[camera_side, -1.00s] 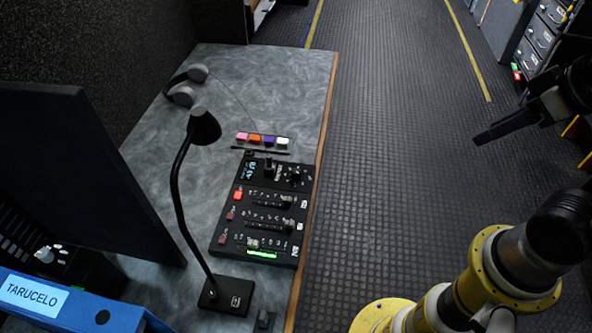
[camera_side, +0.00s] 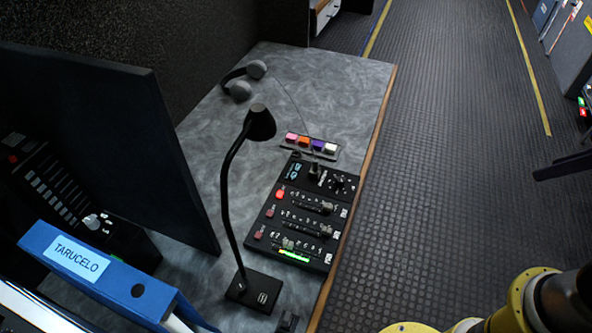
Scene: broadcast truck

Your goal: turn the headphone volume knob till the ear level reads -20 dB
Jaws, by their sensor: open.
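A black control panel (camera_side: 283,219) lies on the desk. It has several slider rows, lit red buttons and a green lit strip near its front end. At its far end are a small display with blue marks (camera_side: 296,169), a tall black knob (camera_side: 315,169) and a round dark knob (camera_side: 338,184). I cannot tell which is the headphone volume knob, and the reading is too small to make out. My gripper (camera_side: 560,168) is at the right edge, partly cut off, open, over the floor and well apart from the panel. No object shows in it.
Headphones (camera_side: 240,90) lie at the back, and coloured blocks (camera_side: 310,143) sit beyond the panel. A dark monitor (camera_side: 120,150) and blue binder (camera_side: 105,275) stand left. The floor right of the desk is clear.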

